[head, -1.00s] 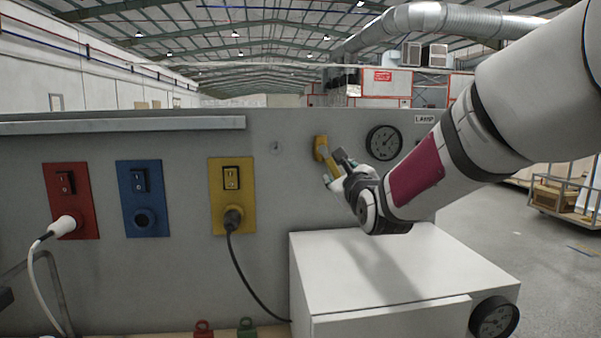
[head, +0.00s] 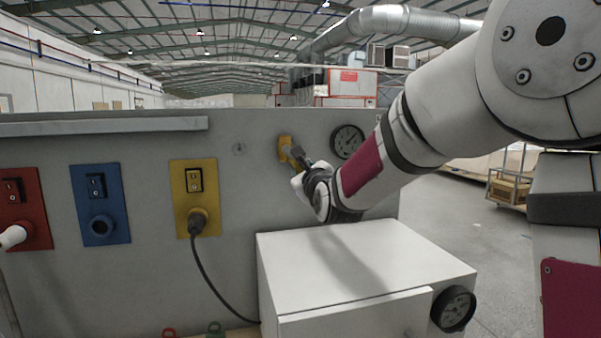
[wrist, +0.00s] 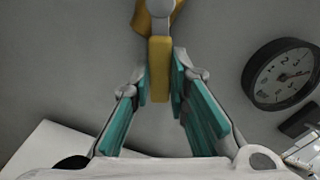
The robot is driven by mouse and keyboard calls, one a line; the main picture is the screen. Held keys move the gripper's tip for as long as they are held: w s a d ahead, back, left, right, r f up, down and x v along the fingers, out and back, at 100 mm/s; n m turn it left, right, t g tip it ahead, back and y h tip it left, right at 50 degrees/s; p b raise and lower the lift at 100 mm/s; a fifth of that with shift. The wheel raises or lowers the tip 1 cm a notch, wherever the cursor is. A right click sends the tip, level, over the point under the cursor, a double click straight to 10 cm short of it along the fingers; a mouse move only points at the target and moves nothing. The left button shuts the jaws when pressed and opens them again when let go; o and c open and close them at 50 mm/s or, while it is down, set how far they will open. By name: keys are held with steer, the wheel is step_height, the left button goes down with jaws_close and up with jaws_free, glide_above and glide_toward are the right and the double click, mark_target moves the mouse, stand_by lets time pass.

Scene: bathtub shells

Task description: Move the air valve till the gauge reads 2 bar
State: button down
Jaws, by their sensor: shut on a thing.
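The yellow air valve (head: 285,142) sits on the grey panel, left of a round dial gauge (head: 347,141). Its handle slants down to the right in the head view. My gripper (head: 297,155) is shut on the handle. In the wrist view the yellow handle (wrist: 159,80) lies between the teal-padded fingers of my gripper (wrist: 161,88). My wrist partly hides the handle in the head view.
A white box (head: 365,260) with its own gauge (head: 453,309) stands below my arm. Red (head: 24,208), blue (head: 100,204) and yellow (head: 194,198) switch plates are at the left. A black cable (head: 206,275) hangs from the yellow plate. Open floor lies at the right.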

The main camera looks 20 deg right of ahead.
steer(key=n, duration=0.2)
steer(key=d+r+n, duration=0.2)
steer(key=n, duration=0.1)
steer(key=shift+n+p, duration=0.3)
steer(key=c, duration=1.5)
jaws_free()
steer(key=s, duration=1.2)
